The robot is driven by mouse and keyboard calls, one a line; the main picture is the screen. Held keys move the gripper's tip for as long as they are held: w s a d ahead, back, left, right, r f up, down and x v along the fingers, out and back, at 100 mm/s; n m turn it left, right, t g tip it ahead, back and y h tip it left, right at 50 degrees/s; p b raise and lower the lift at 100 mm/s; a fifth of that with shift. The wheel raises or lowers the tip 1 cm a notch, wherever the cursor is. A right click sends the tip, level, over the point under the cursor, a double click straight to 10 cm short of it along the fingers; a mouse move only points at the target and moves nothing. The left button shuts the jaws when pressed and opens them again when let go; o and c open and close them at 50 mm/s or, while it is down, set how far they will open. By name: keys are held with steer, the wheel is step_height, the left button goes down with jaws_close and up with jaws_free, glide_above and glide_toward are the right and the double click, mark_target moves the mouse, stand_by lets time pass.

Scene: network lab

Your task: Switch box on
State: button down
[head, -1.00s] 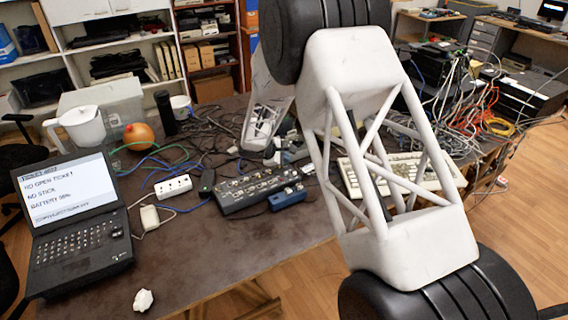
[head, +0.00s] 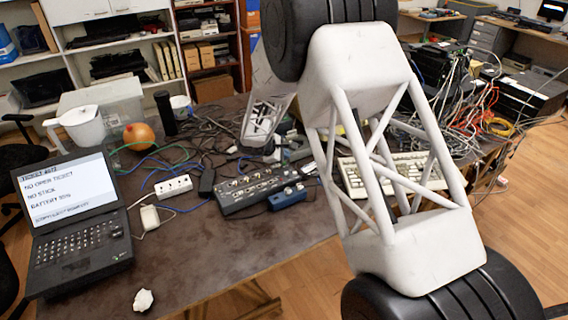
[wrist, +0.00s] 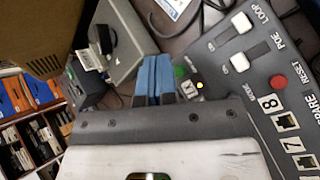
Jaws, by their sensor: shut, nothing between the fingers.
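The dark grey box (head: 232,205) lies on the table in the head view, with rows of small controls and sockets on top. In the wrist view its panel (wrist: 258,72) fills the right side. It carries two white slide levers near the POE and LOOP labels, a red RESET button (wrist: 278,81) and numbered sockets. A green button (wrist: 179,72), a small pale switch (wrist: 188,88) and a lit amber lamp (wrist: 200,86) show just right of my fingers. My gripper (wrist: 158,76) has blue fingertips, shut together and empty, close beside these controls. Whether they touch anything is unclear.
A small blue box (head: 288,197) sits against the grey box's front right. A white power strip (head: 173,186) and an open laptop (head: 75,220) stand left. Tangled cables (head: 205,130) lie behind; a keyboard (head: 395,172) is right.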

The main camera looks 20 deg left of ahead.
mark_target(285, 165)
steer(key=shift+r, duration=0.1)
steer(key=shift+r, duration=2.4)
steer(key=shift+d, duration=0.1)
